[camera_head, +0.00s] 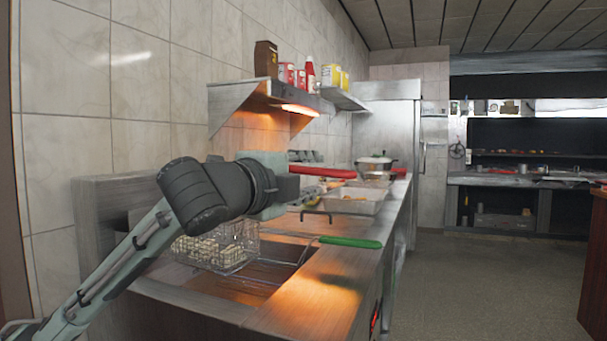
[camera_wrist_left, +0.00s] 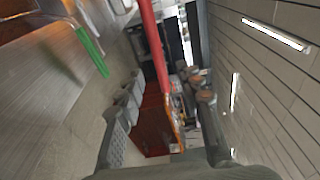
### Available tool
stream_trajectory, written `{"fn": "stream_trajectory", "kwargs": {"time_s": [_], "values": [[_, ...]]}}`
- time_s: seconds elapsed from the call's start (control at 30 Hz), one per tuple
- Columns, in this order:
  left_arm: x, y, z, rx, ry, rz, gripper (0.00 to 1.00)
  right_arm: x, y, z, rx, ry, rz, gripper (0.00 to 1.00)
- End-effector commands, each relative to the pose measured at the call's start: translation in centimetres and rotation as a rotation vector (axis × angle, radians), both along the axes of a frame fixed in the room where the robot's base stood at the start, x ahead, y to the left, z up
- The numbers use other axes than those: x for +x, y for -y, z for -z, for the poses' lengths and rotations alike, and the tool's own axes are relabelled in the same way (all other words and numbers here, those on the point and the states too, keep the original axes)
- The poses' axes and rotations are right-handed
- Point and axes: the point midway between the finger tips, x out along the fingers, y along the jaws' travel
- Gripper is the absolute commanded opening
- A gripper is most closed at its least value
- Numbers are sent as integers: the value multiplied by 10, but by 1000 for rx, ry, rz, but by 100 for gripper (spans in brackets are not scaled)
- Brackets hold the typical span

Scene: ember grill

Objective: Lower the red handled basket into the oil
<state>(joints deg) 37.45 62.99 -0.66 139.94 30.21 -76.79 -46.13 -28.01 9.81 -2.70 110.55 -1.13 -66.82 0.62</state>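The red handle (camera_head: 323,171) sticks out to the right beside my left gripper (camera_head: 284,188) in the head view. In the left wrist view the red handle (camera_wrist_left: 155,50) runs down toward the space between the spread fingers of my left gripper (camera_wrist_left: 165,112). They look open; no grip on the handle is visible. A wire basket of pale fries (camera_head: 218,248) shows below my left wrist, at the fryer well (camera_head: 225,287). My right gripper is not in view.
A green handle (camera_head: 350,242) lies across the counter edge, with its wire frame over the well; it also shows in the left wrist view (camera_wrist_left: 92,52). Metal trays (camera_head: 352,202) stand beyond. A shelf (camera_head: 262,97) with bottles and cans hangs above. The floor (camera_head: 475,290) at right is clear.

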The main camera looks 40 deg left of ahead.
Motion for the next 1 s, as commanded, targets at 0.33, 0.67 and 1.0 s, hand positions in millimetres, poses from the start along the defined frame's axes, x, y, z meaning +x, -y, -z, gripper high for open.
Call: {"fn": "stream_trajectory", "kwargs": {"time_s": [0.33,0.67,1.0], "values": [[49,-5,-1,-2,0,1,36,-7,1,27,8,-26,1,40],[58,-5,1,2,0,0,36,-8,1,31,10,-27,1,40],[57,-5,1,1,0,0,4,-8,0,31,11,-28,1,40]]}}
